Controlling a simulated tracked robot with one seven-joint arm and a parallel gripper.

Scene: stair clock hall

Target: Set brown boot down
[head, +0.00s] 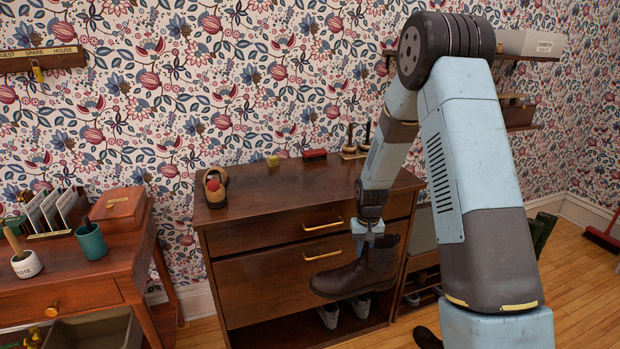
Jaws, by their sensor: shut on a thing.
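The brown boot (350,278) hangs upright in front of the dark wooden cabinet, toe to the left. My gripper (371,239) is shut on the top of its shaft from above. The boot covers part of the cabinet's lower drawer front and of the open bottom shelf. Its sole appears clear of any surface, though the exact gap cannot be told. Behind and below it, a pair of grey shoes (328,317) stands in the bottom shelf. A dark shoe or boot (427,338) shows partly at the bottom edge, right of the cabinet.
A desk (70,301) stands left.

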